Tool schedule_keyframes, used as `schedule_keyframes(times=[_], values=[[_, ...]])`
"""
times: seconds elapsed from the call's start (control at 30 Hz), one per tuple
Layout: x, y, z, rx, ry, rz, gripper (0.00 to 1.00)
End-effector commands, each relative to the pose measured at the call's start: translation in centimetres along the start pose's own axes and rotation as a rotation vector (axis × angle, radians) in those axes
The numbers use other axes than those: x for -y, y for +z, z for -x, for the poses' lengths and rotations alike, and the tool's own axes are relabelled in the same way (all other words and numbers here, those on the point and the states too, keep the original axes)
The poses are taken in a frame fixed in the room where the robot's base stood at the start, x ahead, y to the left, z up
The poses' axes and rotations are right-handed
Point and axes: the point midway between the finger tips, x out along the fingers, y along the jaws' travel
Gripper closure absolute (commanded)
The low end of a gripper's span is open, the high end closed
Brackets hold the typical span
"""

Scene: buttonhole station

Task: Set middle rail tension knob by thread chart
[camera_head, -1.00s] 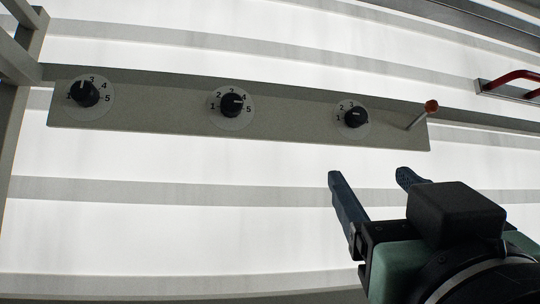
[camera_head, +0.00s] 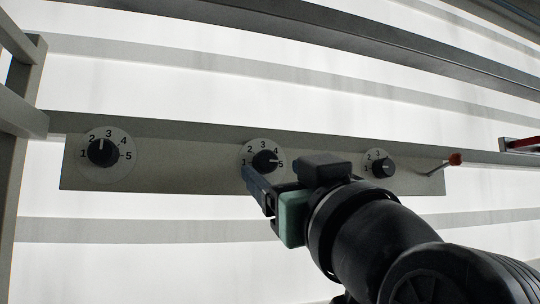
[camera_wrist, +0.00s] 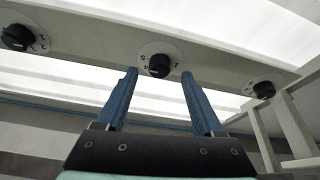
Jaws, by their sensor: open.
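The middle tension knob (camera_head: 265,160) is black on a pale round dial with numbers 1 to 5, fixed to a grey rail panel (camera_head: 200,170). Its white mark points right, toward about 5. In the wrist view the knob (camera_wrist: 159,66) sits centred just beyond my fingertips. My gripper (camera_head: 264,180) is open, just below and in front of the middle knob. In the wrist view its blue fingers (camera_wrist: 158,76) stand apart, with nothing held between them. Whether they touch the knob I cannot tell. No thread chart is visible.
A left knob (camera_head: 103,153) points up, between 2 and 3. A right knob (camera_head: 383,169) stands beyond my arm. A red handle (camera_head: 522,143) is at the far right.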

Motion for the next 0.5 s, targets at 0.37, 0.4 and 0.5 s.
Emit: schedule_keyframes(times=[0.37,0.4,0.5], values=[[0.0,0.0,-3.0,0.000,0.001,0.000,0.31],[0.0,0.0,-3.0,0.000,0.001,0.000,0.31],[0.0,0.1,-3.0,-0.001,0.001,0.000,0.31]])
